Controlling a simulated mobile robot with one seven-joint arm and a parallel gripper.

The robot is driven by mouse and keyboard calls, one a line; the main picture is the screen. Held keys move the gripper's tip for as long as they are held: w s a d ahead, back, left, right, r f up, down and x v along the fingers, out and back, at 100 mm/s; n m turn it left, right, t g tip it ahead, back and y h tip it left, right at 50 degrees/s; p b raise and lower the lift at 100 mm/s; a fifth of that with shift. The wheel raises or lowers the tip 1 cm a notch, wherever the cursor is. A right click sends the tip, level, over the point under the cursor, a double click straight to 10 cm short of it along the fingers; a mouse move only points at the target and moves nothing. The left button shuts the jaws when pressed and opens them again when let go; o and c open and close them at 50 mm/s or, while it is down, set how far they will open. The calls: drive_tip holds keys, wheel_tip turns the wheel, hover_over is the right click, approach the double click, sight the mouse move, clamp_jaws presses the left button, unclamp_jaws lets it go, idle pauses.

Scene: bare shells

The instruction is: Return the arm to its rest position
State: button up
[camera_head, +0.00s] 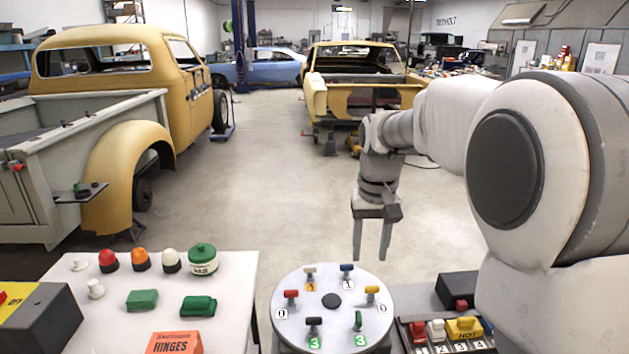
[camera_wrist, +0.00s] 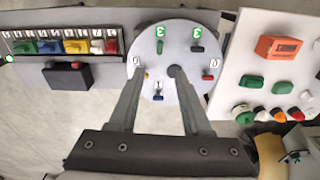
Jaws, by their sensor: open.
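My gripper (camera_head: 371,255) hangs fingers-down at the centre right of the head view, above and behind the far edge of a round white disc (camera_head: 290,322). Its two fingers are apart with nothing between them. In the wrist view my gripper (camera_wrist: 157,72) shows its fingers spread over the disc (camera_wrist: 170,35), with no object held. Its height above the disc is hard to tell. My arm reaches in from the right side of the head view and is bent at the elbow. Part of the bench on the right is hidden behind it.
The disc carries several coloured knobs with number labels. A white table (camera_head: 235,290) at left holds domed buttons, green blocks, a green-and-white jar (camera_head: 203,260) and an orange hinges box (camera_head: 174,343). A dark switch panel (camera_head: 445,335) lies right. Open floor and vehicle shells are behind.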

drive_tip(key=s+r+t, duration=0.2)
drive_tip(key=s+t, duration=0.2)
drive_tip(key=s, duration=1.9)
drive_tip(key=shift+s+r+n+t, duration=0.15)
drive_tip(key=shift+s+n+t, duration=0.15)
drive_tip(key=shift+t, duration=0.1)
drive_tip(key=shift+w+r, duration=0.1)
